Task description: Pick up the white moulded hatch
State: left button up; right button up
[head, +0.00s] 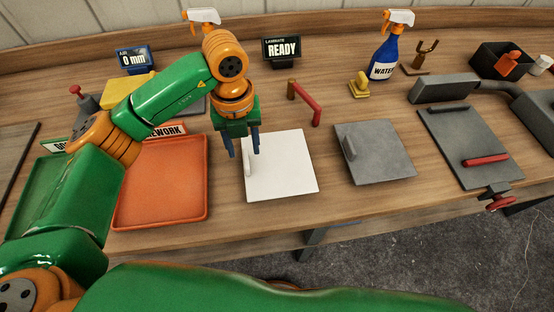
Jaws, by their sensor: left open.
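The white moulded hatch (287,168) lies flat on the wooden bench near the middle of the head view. A small upright white grip stands at its left edge. My right gripper is not in view.
An orange-red tray (162,195) lies left of the hatch, a grey hatch-like panel (385,158) right of it. Farther right is a dark grey panel (462,135) with a red handle. A red-handled tool (308,105) lies behind the hatch. A blue spray bottle (384,60) stands at the back.

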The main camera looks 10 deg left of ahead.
aim_at(246, 158)
pick_arm(q)
notch_tip(246, 158, down, 2)
jog(key=shift+a+f+p, duration=0.1)
jog(key=shift+f+p, duration=0.1)
jog(key=shift+p, duration=0.8)
jog(key=f, duration=0.3)
jog(key=shift+w, duration=0.3)
jog(key=shift+f, duration=0.25)
jog(key=shift+r, duration=0.1)
jog(key=c, duration=0.5)
grip_shut()
